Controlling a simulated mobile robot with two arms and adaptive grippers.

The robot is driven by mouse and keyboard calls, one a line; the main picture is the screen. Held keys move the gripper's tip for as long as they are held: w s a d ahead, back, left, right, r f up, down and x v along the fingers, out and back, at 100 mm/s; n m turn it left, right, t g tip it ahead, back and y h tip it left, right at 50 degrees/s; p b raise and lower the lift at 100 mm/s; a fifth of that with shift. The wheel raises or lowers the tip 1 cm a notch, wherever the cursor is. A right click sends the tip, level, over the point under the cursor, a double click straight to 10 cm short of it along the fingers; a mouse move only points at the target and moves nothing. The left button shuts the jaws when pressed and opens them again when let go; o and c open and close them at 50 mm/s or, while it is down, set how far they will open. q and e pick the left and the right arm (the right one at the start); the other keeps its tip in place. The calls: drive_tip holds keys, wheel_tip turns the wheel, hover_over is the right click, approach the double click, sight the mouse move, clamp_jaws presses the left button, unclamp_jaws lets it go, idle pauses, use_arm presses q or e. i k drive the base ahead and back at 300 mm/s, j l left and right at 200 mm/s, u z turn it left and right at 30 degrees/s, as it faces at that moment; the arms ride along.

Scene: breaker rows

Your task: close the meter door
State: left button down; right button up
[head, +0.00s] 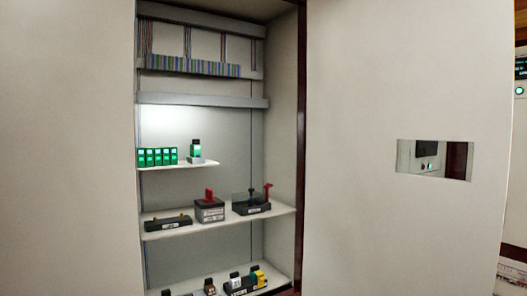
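A large pale door panel (350,90) fills the right of the head view, with a small rectangular window (434,160) in it. It looks like the meter door, but no label shows. It stands clear of the cabinet opening, so the door looks open. Through the window I see part of a grey panel with small lights and a dark red edge. No handle is visible on this panel. Neither of my grippers is in view.
The open cabinet (205,120) has several shelves. Green modules (157,157) stand on the upper shelf, and a block with a red lever (209,208) on the middle one. A second pale panel (65,150) fills the left. A device with a display (520,72) shows at the right edge.

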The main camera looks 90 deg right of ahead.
sight(380, 74)
drive_tip(key=k+l+z, duration=0.4)
drive_tip(key=l, duration=0.15)
drive_tip(key=k+l+z, duration=0.25)
drive_tip(key=l+z, duration=0.2)
drive_tip(key=l, duration=0.25)
drive_tip(key=k+l+z, duration=0.2)
drive_tip(key=l, duration=0.15)
drive_tip(key=l+z, duration=0.2)
drive_tip(key=l, duration=0.2)
drive_tip(key=k+l, duration=0.1)
drive_tip(key=l, duration=0.9)
drive_tip(key=k+l, duration=0.15)
drive_tip(key=l, duration=0.35)
